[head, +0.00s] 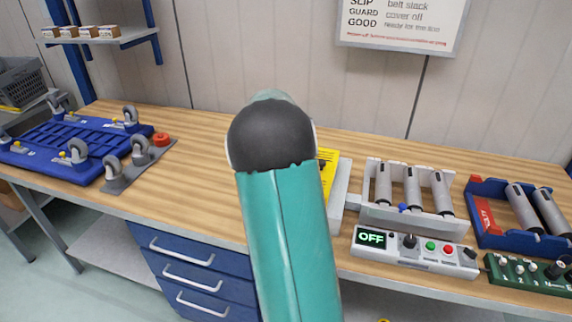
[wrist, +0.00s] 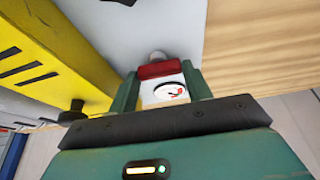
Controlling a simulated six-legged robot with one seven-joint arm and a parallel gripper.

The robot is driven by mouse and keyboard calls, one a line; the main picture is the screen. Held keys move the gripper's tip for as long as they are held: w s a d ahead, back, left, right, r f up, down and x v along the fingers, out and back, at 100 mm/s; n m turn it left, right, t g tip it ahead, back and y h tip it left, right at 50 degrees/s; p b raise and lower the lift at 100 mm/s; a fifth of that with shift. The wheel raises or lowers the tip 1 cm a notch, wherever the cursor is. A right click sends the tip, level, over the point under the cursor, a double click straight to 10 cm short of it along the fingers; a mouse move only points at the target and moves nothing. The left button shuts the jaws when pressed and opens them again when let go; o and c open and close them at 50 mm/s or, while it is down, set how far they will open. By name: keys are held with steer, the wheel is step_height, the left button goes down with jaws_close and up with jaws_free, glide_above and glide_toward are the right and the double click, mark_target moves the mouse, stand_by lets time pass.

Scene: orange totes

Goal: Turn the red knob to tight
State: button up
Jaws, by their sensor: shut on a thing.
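In the wrist view, the red knob (wrist: 157,71) sits between the two green fingers of my gripper (wrist: 161,84), which is shut on it. A small white face with a dark-rimmed gauge and a red mark (wrist: 170,91) shows just in front of the knob, between the fingers. A round grey end shows behind the knob. The gauge's lettering is too small to read. In the head view my own teal arm hides my gripper and the knob.
A yellow part (wrist: 50,45) with black stripes stands close left of my gripper. In the head view, a roller rack (head: 408,215) and a control box reading OFF (head: 415,250) stand to the right. Bare bench (head: 185,185) lies to the left, before a blue caster frame (head: 70,142).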

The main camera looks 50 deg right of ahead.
steer(key=o, duration=1)
steer(key=v, duration=1.3)
steer(key=shift+s+r, duration=0.1)
steer(key=shift+r, duration=0.3)
steer(key=s+a+r+n+t+y, duration=0.1)
steer(key=s+a+r+n, duration=0.15)
steer(key=a, duration=0.85)
steer(key=s+a+r+n+t+y, duration=0.1)
steer(key=s+a+n+t+y, duration=0.2)
steer(key=a, duration=0.8)
steer(key=s+a+f+n, duration=0.1)
steer(key=s+a+n, duration=0.1)
steer(key=s+a, duration=0.2)
steer(key=s+a+f+n, duration=0.1)
steer(key=s+a+n, duration=0.2)
steer(key=a, duration=0.3)
steer(key=s+a+f+n, duration=0.1)
steer(key=s+a+n, duration=0.1)
steer(key=s+a, duration=0.3)
steer(key=shift+s+a+f, duration=0.25)
steer(key=shift+s+a, duration=0.1)
steer(key=shift+s, duration=0.15)
